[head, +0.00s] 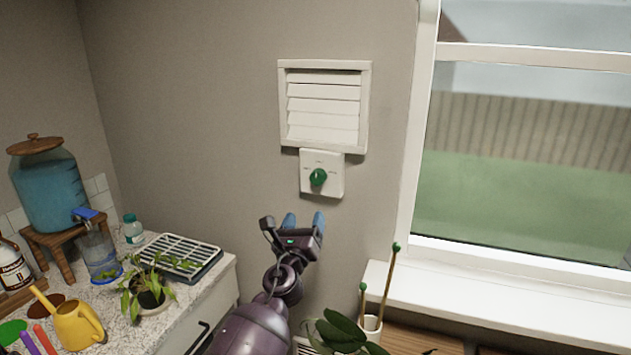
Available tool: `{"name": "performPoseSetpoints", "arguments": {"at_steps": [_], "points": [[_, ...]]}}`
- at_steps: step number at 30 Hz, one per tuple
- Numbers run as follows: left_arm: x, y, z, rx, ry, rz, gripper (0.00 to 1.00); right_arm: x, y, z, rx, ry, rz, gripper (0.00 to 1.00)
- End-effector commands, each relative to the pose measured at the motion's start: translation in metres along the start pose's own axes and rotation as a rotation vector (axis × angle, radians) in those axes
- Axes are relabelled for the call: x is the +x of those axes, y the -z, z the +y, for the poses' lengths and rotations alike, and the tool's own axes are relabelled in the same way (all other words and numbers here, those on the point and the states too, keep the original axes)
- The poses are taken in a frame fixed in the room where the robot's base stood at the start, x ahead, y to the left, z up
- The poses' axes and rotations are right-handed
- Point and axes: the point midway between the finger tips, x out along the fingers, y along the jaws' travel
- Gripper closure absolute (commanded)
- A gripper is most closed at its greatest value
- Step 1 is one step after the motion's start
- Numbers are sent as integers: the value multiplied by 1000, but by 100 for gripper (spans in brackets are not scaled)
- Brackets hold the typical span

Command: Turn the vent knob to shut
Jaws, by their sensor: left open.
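A green vent knob (318,177) sits on a white square plate (334,187) on the wall. The white slatted vent (324,108) is directly above the plate, with its slats visible. My left gripper (304,219) is below the plate, apart from the knob, with its blue-tipped fingers pointing up toward it. It is open and nothing shows between the fingers. The small markings around the knob are too fine to read. My right gripper is not in view.
A window (525,140) with a white sill (500,290) is to the right. A counter at left holds a blue water dispenser (50,190), a draining tray (180,257), a potted plant (150,299) and a yellow watering can (78,324). Sticks stand in a white pot (370,328) below right. The wall around the knob is clear.

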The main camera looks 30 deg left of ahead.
Motion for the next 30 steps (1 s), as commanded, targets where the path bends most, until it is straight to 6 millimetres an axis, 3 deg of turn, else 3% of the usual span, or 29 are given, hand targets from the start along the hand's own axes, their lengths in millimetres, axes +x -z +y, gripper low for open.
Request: {"name": "performPoseSetpoints", "arguments": {"at_steps": [8,21,30], "points": [[25,-13,-4,118,4,-34,32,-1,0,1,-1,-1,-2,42],[94,-15,-4,112,3,-34,32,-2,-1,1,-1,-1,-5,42],[118,-15,-4,112,3,-33,32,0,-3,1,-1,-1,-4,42]]}}
